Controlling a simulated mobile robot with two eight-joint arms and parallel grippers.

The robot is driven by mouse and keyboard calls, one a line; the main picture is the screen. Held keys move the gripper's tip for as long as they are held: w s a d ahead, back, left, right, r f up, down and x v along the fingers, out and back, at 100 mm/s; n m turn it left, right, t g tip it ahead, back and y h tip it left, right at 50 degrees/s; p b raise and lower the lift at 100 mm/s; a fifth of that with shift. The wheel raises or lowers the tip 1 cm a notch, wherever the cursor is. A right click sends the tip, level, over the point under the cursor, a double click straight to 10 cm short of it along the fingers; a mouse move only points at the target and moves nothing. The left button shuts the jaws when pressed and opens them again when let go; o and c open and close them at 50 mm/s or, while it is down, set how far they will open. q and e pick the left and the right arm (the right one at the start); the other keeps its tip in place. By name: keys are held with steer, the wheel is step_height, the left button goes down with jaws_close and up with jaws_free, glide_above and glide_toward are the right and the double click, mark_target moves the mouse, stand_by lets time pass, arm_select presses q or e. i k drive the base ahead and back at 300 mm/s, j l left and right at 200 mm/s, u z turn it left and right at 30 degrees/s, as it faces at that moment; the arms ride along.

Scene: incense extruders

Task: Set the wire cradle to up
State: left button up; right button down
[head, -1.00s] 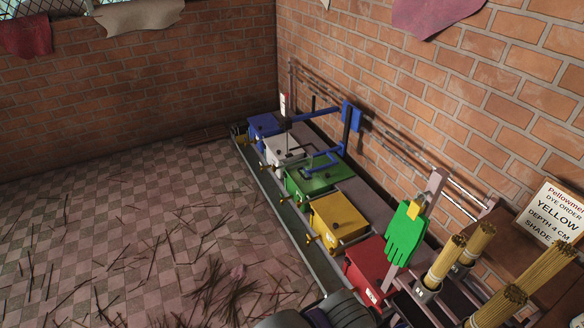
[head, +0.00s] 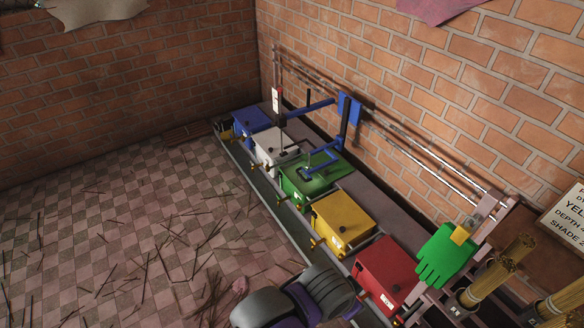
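A blue jointed frame (head: 346,120) stands on the wall side of the row of dye boxes, and its arms reach over the white box (head: 275,146) and the green box (head: 318,181). A thin upright rod with a white and red tag (head: 277,101) rises near the white box. I cannot tell for sure which part is the wire cradle, or whether it is up or down. A dark grey and purple part of my own arm (head: 318,292) shows at the bottom middle. Neither of my grippers can be seen.
Blue (head: 250,122), yellow (head: 341,220) and red (head: 388,270) boxes complete the row along the brick wall. A green glove (head: 446,254) hangs near bundles of sticks (head: 494,272) at the lower right. The tiled floor (head: 130,225) on the left has scattered sticks.

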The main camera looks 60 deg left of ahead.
mark_target(338, 144)
steer(key=i+j, duration=0.1)
steer(key=j, duration=1)
steer(key=i+j, duration=0.1)
steer(key=j, duration=0.25)
steer(key=i+j, duration=0.1)
steer(key=j, duration=0.25)
steer(key=i+j, duration=0.1)
steer(key=j, duration=0.25)
steer(key=i+j, duration=0.4)
steer(key=j+u, duration=0.05)
steer(key=j, duration=0.05)
